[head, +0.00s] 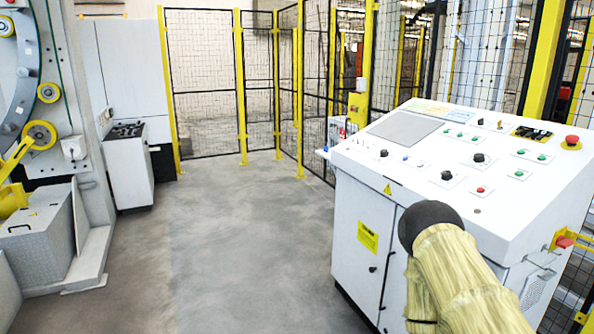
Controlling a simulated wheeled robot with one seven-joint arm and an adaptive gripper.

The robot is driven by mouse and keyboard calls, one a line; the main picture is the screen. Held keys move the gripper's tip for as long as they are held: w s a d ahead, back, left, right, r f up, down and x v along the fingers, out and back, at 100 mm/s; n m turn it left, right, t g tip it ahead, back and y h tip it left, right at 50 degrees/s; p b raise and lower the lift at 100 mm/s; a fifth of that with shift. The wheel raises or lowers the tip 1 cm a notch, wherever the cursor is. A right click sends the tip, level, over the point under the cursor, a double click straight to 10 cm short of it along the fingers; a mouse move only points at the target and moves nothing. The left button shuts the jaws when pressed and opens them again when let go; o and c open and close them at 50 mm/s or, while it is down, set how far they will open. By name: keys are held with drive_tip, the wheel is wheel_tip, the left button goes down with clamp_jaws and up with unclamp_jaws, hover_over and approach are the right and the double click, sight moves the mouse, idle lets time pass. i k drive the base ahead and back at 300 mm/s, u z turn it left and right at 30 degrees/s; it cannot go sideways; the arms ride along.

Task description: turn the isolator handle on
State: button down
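A red handle (564,242) on a yellow mount sits on the right side of the white control console, near the right edge of the head view. It looks like the isolator handle, though it is small and seen at a steep angle, so its on or off position cannot be read. My arm, in a pale yellow sleeve with a dark rounded end, rises in front of the console at the lower right. My gripper's fingers do not show, so its place relative to the handle cannot be told.
The white console (352,204) has a sloped panel with several buttons, knobs and a red emergency stop (571,141). Yellow-posted mesh fencing (205,90) stands behind. A machine with yellow rollers (40,135) is at left. The grey floor (235,240) between is clear.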

sight(566, 243)
drive_tip(key=z, duration=1.5)
drive_tip(key=k, duration=0.5)
drive_tip(key=z, duration=0.2)
drive_tip(key=i, duration=0.6)
drive_tip(key=u, duration=0.65)
drive_tip(key=i, duration=0.45)
drive_tip(key=u, duration=0.5)
